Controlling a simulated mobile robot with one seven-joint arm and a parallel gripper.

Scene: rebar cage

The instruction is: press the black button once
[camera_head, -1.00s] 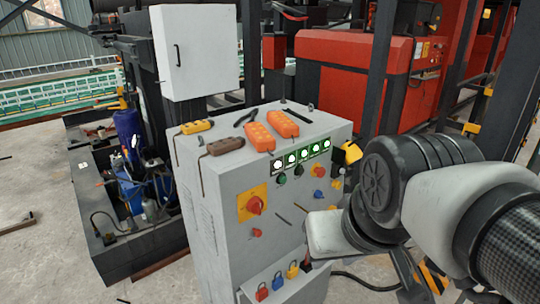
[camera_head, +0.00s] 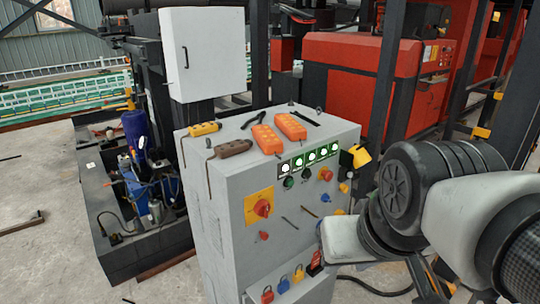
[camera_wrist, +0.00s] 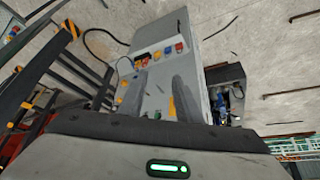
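The black button (camera_head: 306,173) is small and sits on the front of a grey control cabinet (camera_head: 225,200), in the row below the lit indicators. A green button (camera_head: 288,182) is to its left and a red one (camera_head: 326,174) to its right. My gripper is at the lower right of the buttons in the head view, its fingers not clearly seen there. In the wrist view, the two fingers of my gripper (camera_wrist: 159,80) stand apart with nothing between them. The cabinet lies beyond them. I cannot make out the black button in that view.
An orange-yellow panel with a red rotary switch (camera_head: 263,208) is on the cabinet's left front. Coloured padlocks (camera_head: 283,284) hang low on it. A yellow padlock-like part (camera_head: 361,157) sticks out at the right edge. Orange remotes (camera_head: 291,127) lie on top.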

